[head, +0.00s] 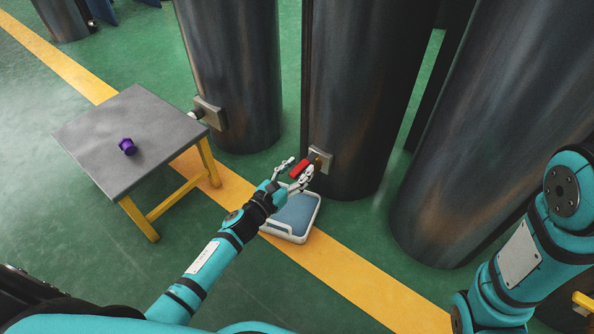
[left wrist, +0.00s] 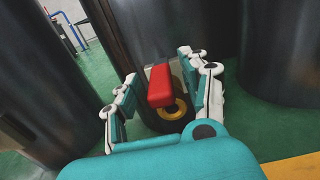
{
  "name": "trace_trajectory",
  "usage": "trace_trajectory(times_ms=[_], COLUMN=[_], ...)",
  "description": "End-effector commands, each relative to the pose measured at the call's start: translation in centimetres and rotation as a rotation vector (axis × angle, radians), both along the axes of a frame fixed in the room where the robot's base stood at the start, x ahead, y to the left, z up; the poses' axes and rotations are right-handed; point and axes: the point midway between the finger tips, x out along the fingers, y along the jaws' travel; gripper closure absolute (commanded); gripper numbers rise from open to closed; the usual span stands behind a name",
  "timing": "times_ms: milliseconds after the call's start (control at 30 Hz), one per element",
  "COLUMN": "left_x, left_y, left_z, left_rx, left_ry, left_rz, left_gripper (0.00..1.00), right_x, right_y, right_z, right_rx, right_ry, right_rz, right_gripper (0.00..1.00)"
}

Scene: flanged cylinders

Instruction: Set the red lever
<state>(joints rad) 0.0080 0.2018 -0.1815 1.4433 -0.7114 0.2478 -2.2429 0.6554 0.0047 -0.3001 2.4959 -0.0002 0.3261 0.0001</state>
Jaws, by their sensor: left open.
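The red lever (head: 299,168) sits on a fitting with a square plate (head: 321,158), low on the middle dark cylinder (head: 355,100). My left gripper (head: 295,170) is open at the lever. In the left wrist view the red lever (left wrist: 160,86) lies between the two spread fingers of my left gripper (left wrist: 162,88), with gaps on both sides. A brass-coloured ring (left wrist: 180,109) shows just below the lever. My right arm is at the right of the head view; its gripper is outside the frame.
A grey-topped table (head: 95,150) with yellow legs carries a purple bolt-like part (head: 128,147). A white-rimmed blue tray (head: 297,213) lies on the floor under my left gripper. Other large cylinders (head: 235,70) stand left and right. A yellow floor stripe (head: 360,278) crosses the green floor.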

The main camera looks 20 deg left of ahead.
Motion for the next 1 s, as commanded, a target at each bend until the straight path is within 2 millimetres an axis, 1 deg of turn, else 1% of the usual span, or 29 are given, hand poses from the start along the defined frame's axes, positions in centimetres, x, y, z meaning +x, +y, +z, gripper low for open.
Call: trace_trajectory(times_ms=[67, 167, 400, 433, 833, 1000], left_x=[-0.03, -0.04, -0.06, -0.06, -0.06, -0.11], left_y=[0.01, 0.01, 0.02, 0.02, 0.12, 0.81], left_z=[-0.01, -0.01, -0.02, -0.02, -0.04, -0.09], left_rx=[0.0, 0.0, 0.0, 0.0, 0.001, 0.005], left_ry=[0.0, 0.0, 0.0, 0.0, 0.0, -0.001], left_rz=[0.0, 0.0, 0.0, 0.0, -0.005, -0.036], left_gripper=[0.54, 0.66, 0.97, 1.0, 1.0, 1.0], right_x=[-0.01, -0.01, -0.01, -0.02, 0.0, 0.06], right_y=[0.0, 0.0, 0.01, 0.0, 0.01, 0.03], right_z=[0.02, 0.01, 0.0, 0.0, -0.03, -0.2], right_rx=[0.0, 0.0, 0.0, 0.0, 0.0, -0.001], right_ry=[0.0, 0.0, -0.001, -0.001, 0.0, 0.003], right_rz=[0.0, 0.0, 0.0, 0.0, 0.001, -0.001], right_gripper=[1.0, 1.0, 1.0, 1.0, 1.0, 1.0])
